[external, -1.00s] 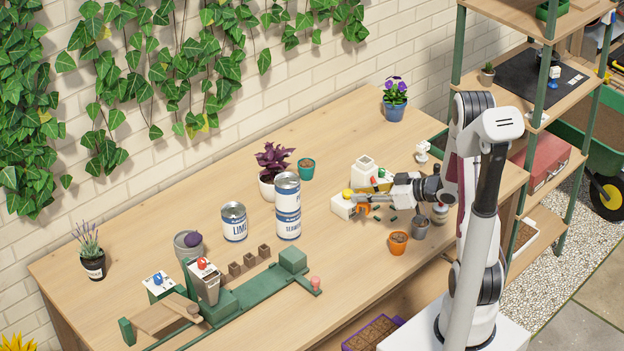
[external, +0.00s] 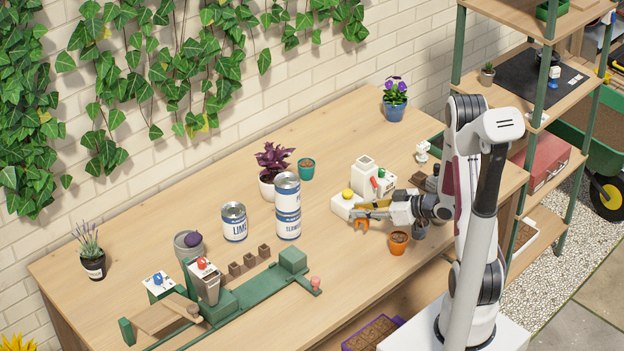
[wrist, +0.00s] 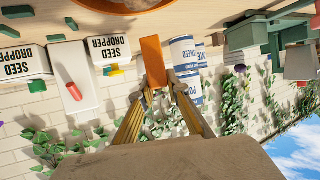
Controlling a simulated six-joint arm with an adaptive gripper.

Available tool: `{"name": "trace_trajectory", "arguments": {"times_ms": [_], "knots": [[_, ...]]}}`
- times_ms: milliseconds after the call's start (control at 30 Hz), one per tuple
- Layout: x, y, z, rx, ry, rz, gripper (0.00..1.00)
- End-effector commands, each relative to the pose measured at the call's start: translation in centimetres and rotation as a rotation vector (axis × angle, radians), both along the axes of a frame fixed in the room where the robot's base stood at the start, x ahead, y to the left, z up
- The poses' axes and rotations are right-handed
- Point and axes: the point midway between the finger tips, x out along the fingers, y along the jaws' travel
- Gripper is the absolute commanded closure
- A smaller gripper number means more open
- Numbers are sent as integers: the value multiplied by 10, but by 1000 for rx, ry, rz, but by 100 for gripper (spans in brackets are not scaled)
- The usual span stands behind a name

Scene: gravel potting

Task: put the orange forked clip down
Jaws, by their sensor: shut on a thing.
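The orange forked clip (external: 361,225) is held in the fingertips of my gripper (external: 370,215), above the bench top near the white seed dropper box. In the wrist view the clip shows as an orange bar (wrist: 153,62) between the two yellowish fingers of my gripper (wrist: 160,92). The gripper is shut on it. The clip's forked end points away from the gripper, to the left in the external view. I cannot tell exactly how high above the bench it is.
An orange pot (external: 398,243) stands close below my gripper. Tall cans (external: 288,207) stand to the left. The bench (external: 340,268) is clear to the front left of the clip.

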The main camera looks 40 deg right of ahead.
Motion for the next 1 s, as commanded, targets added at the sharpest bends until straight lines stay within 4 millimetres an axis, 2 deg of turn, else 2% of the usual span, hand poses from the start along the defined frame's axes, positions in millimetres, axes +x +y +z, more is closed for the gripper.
{"name": "trace_trajectory", "arguments": {"times_ms": [333,800,1000], "knots": [[0,0,-4,0,1,0,100],[0,0,-38,1,2,-1,100],[0,0,-42,0,1,0,100]]}}
